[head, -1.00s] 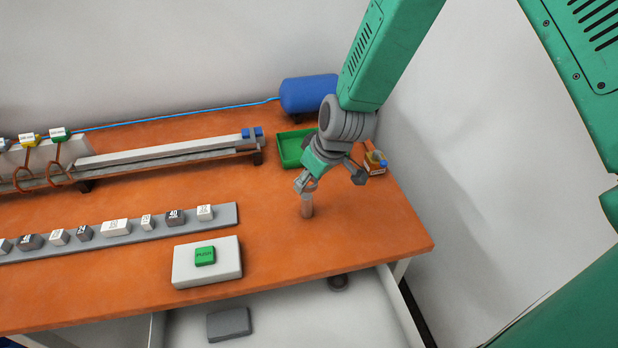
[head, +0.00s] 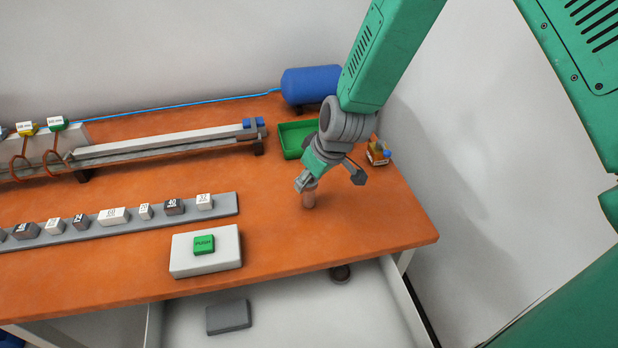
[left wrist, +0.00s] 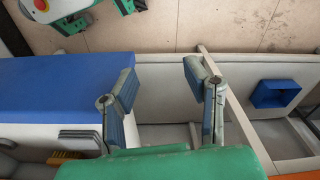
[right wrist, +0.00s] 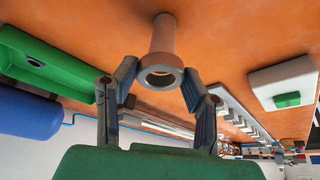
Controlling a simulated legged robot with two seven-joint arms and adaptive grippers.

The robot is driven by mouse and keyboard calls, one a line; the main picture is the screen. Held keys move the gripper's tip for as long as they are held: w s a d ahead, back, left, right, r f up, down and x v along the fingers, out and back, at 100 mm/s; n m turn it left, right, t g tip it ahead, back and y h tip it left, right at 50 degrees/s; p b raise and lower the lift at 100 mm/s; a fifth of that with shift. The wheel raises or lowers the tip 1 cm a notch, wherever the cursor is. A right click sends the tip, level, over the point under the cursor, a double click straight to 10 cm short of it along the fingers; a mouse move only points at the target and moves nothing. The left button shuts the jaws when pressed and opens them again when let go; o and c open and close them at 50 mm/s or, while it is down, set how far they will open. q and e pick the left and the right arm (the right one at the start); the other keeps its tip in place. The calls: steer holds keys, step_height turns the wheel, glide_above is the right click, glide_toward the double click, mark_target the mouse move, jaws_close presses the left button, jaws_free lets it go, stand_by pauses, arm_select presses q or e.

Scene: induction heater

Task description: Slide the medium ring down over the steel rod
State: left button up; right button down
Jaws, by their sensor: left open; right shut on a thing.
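The steel rod (head: 309,200) stands upright on the orange table, below my right gripper (head: 304,183). In the right wrist view, the rod (right wrist: 163,35) runs behind the grey-brown medium ring (right wrist: 161,76). My right gripper (right wrist: 158,80) is shut on the ring, one finger on each side. The ring lines up with the rod's top end; I cannot tell whether it is around the rod or just above it. My left gripper (left wrist: 160,75) is open and empty, away from the table, and does not show in the head view.
A green tray (head: 297,139) and a blue cylinder (head: 310,86) lie behind the rod. A white box with a green push button (head: 205,252) stands front left. A grey strip (head: 150,220) holds several labelled blocks. A small brown-and-yellow item (head: 378,153) is near the right edge.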

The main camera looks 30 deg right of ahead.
steer(key=shift+s+f, duration=0.15)
steer(key=shift+f, duration=0.35)
steer(key=shift+w, duration=0.2)
steer(key=c, duration=0.9)
jaws_free()
steer(key=shift+s+d, duration=0.1)
steer(key=shift+o, duration=0.2)
steer(key=shift+r, duration=0.15)
steer(key=v, duration=1.1)
steer(key=shift+r, duration=0.35)
steer(key=shift+s+d, duration=0.1)
steer(key=shift+d, duration=0.05)
